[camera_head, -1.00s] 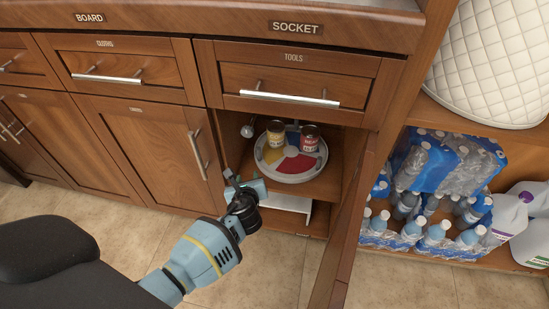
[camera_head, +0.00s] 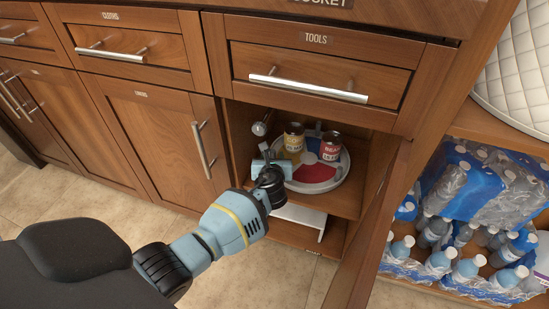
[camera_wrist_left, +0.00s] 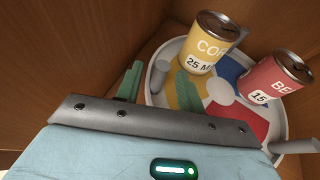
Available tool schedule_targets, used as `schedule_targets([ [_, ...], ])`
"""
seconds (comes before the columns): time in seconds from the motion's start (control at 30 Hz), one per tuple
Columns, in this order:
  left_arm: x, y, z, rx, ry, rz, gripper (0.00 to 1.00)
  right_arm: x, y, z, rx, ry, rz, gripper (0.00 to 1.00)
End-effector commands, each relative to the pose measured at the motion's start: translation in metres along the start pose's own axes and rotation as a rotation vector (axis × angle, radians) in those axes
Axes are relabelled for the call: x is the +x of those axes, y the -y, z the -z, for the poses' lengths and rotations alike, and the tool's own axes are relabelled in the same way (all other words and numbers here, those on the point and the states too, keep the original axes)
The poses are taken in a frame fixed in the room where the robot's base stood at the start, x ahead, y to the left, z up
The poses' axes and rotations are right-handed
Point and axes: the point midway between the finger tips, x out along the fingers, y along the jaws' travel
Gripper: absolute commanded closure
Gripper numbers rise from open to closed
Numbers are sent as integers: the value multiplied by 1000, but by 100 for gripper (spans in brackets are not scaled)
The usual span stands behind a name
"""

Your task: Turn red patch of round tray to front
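The round tray (camera_head: 341,176) sits on the shelf inside the open cabinet under the TOOLS drawer. Its red patch (camera_head: 314,178) faces the front in the head view. A yellow patch (camera_wrist_left: 184,90) is on its left and a blue patch (camera_wrist_left: 228,66) at the back. A yellow can (camera_head: 293,139) and a red can (camera_head: 331,146) stand on it. My left gripper (camera_head: 268,164) is at the tray's front left edge. In the left wrist view its green fingers are apart, with a grey peg (camera_wrist_left: 159,75) of the tray showing between them. Contact cannot be told.
The open cabinet door (camera_head: 365,235) stands to the right of the tray. The cabinet side wall is close on the left. A lower shelf holds a white item (camera_head: 300,214). Packs of bottled water (camera_head: 465,225) are further right.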

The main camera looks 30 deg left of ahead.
Motion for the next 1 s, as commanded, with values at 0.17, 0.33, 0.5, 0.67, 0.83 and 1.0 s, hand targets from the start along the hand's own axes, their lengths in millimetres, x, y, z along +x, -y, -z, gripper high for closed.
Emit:
schedule_targets([
  [0.17,18,0,2,0,-1,0,62,11,-1,-6,2,10,1,100],
  [0.33,22,0,0,0,-1,0,62,13,-1,-3,1,3,1,100],
  [0.5,22,0,-1,0,0,0,62,13,-2,4,0,-11,0,100],
  [0.67,22,0,0,0,0,0,78,14,-2,7,0,-19,-1,100],
  [0.83,22,0,0,0,0,0,100,14,-2,7,0,-19,-1,100],
  [1.0,22,0,0,0,0,0,100,14,-2,5,0,-14,-1,100],
])
